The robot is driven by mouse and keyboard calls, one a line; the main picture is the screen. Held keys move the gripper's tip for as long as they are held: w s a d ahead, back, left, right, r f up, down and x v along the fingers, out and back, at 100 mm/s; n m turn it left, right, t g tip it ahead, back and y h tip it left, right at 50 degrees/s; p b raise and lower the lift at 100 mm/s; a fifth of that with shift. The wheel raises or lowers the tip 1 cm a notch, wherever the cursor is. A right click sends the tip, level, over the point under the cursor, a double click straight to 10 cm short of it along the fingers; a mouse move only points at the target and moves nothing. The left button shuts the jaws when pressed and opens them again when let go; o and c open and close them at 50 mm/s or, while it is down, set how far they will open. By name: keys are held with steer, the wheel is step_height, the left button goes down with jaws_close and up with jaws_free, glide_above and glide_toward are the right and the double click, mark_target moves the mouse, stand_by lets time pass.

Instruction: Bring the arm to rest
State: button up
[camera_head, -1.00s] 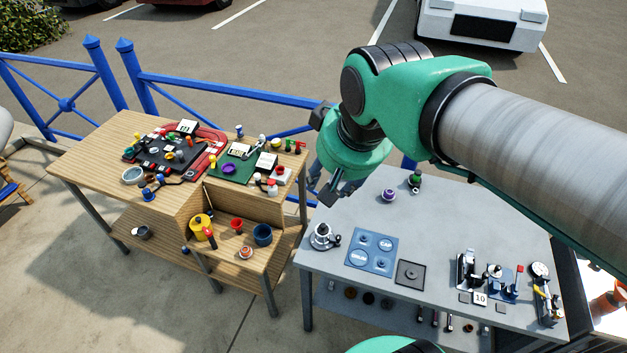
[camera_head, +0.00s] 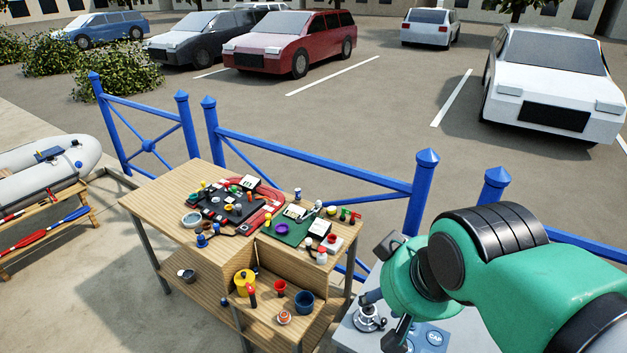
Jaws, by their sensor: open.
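My gripper (camera_head: 383,318) is at the lower right, over the left end of the grey table (camera_head: 352,338). Its dark fingers are spread and nothing shows between them. The green wrist and arm come in from the lower right corner and hide most of the grey table. A small metal winch-like piece (camera_head: 367,316) stands on the grey table just beside the fingers. I cannot tell whether they touch it.
A wooden table (camera_head: 168,211) with many small parts stands left of my gripper; its lower shelf holds a yellow pot (camera_head: 245,283) and a blue cup (camera_head: 303,301). A blue railing (camera_head: 320,165) runs behind. An inflatable boat (camera_head: 45,160) lies far left.

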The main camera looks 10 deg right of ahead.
step_height(320, 180, down, 8)
steer(key=b, duration=0.7)
steer(key=shift+f+b, duration=0.15)
steer(key=shift+b, duration=0.2)
stand_by(0.7)
